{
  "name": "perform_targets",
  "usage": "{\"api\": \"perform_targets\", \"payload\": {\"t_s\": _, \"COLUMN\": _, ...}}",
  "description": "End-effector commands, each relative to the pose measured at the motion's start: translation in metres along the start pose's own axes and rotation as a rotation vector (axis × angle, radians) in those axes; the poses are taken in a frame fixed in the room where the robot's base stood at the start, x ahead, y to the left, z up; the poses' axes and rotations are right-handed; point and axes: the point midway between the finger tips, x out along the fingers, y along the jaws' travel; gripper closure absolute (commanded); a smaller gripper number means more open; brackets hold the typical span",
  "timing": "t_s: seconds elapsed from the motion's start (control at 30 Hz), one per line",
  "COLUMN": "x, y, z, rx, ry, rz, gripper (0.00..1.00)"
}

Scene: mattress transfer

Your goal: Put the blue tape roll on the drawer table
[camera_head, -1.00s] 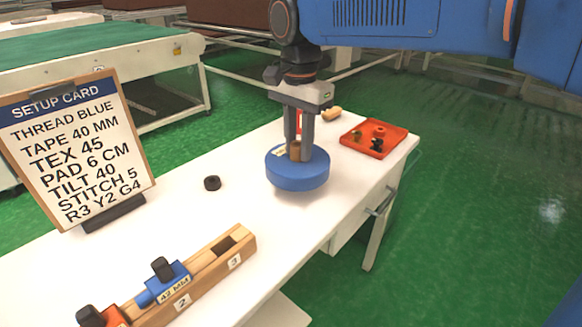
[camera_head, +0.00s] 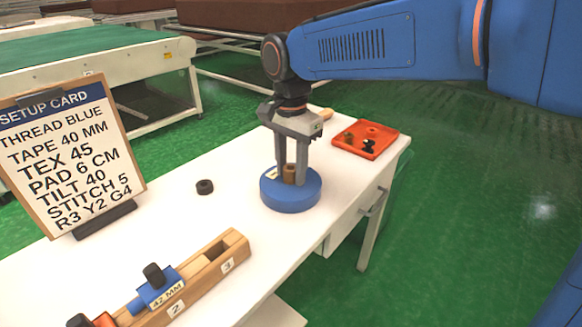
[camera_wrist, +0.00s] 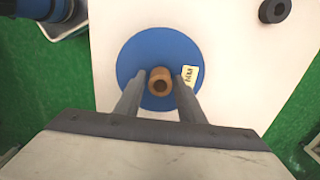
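The blue tape roll (camera_head: 290,197) is a thick flat disc with a brown core standing up at its middle. It appears to rest flat on the white drawer table (camera_head: 240,205). The roll also shows in the wrist view (camera_wrist: 140,58), with a small pale label beside the core. My gripper (camera_head: 291,178) points down over the roll, its fingers on either side of the core. In the wrist view my gripper (camera_wrist: 160,78) shows gaps between both fingers and the core, so it is open. The fingertips are close to the roll's top face.
An orange tray (camera_head: 378,131) with small parts stands behind right. A black ring (camera_head: 204,187) lies left of the roll. A wooden numbered rack (camera_head: 208,268) is in front, and a setup card (camera_head: 62,150) stands at left. Bare table lies between them.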

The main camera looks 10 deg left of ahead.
Motion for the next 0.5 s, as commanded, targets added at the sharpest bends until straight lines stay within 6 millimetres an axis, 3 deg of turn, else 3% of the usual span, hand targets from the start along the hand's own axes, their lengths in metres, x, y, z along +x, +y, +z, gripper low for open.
{"api": "perform_targets", "payload": {"t_s": 0.33, "x": -0.001, "y": 0.000, "z": 0.000, "rx": 0.000, "ry": 0.000, "rz": -0.001, "gripper": 0.57}}
{"api": "perform_targets", "payload": {"t_s": 0.5, "x": -0.015, "y": 0.000, "z": 0.000, "rx": 0.000, "ry": 0.000, "rz": -0.001, "gripper": 0.57}}
